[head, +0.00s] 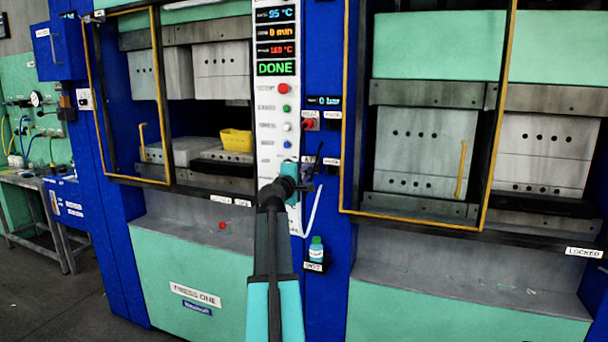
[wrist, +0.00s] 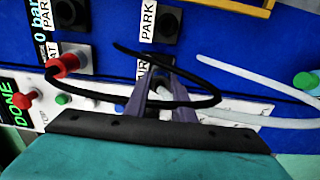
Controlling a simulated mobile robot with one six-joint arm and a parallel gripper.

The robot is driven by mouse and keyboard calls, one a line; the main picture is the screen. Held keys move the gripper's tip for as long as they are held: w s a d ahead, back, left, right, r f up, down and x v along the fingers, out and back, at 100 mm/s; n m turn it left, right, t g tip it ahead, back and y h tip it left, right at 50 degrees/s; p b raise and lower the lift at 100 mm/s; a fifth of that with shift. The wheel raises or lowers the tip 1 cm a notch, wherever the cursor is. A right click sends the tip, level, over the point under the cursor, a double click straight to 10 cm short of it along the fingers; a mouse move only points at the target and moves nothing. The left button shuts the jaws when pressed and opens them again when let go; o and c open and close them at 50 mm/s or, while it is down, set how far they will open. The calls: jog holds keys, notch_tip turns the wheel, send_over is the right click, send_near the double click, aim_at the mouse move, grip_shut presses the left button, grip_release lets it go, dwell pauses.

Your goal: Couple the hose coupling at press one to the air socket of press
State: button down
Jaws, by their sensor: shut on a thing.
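My gripper (wrist: 165,82) is shut on a pale grey hose coupling (wrist: 160,87), mostly hidden between its fingers. It is in front of the socket labelled AIR (wrist: 141,72) on the blue post; whether the coupling is seated or just in front cannot be told. A white hose (wrist: 240,116) runs to the right from behind the fingers. In the head view my gripper (head: 304,187) is at the post right of the control panel of press one (head: 195,294); the arm hides the coupling.
Sockets labelled PARK (wrist: 166,22) are above. A bottle (head: 317,250) stands below on the post. Yellow-framed guards (head: 345,110) flank it.

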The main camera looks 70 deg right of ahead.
jog(key=shift+d, duration=0.4)
jog(key=c, duration=1.4)
grip_release()
jog(key=shift+c, duration=0.2)
jog(key=a+b, duration=0.2)
jog(key=a, duration=1.1)
jog(key=shift+s+a, duration=0.35)
jog(key=shift+a, duration=0.05)
